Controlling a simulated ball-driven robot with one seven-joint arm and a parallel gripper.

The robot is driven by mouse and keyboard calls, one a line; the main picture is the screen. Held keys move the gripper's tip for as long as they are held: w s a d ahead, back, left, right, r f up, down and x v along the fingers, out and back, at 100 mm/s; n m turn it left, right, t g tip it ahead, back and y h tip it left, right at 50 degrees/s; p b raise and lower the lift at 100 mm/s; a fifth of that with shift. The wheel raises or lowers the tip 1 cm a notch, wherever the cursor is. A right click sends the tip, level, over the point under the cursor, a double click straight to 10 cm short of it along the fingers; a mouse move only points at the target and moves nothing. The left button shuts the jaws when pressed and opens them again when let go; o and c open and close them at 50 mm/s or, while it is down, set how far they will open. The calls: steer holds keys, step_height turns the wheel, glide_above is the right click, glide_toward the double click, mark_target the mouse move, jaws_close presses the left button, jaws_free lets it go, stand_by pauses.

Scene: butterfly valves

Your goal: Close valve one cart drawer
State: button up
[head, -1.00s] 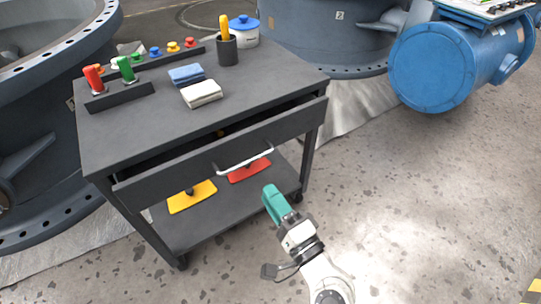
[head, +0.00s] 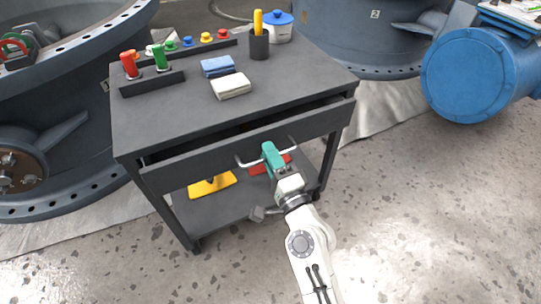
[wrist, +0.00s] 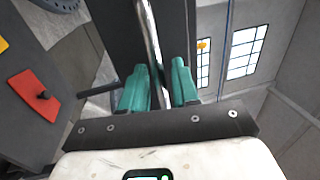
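The dark grey cart (head: 190,108) has a drawer (head: 205,163) that stands partly pulled out, with a dark gap behind its front. A silver bar handle (head: 243,163) is on the drawer front; the bar also shows in the wrist view (wrist: 150,35).
The lower shelf holds a yellow piece (head: 212,185) and a red piece (head: 262,167). Large grey valve bodies (head: 60,110) stand behind. Floor at the right is clear.

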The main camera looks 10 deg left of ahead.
jaws_close()
stand_by(0.5)
steer(key=x, duration=0.2)
steer(key=b+x, duration=0.1)
steer(key=x, duration=0.1)
steer(key=shift+w+f, duration=0.1)
steer(key=shift+f, duration=0.25)
jaws_free()
steer(key=shift+a, duration=0.1)
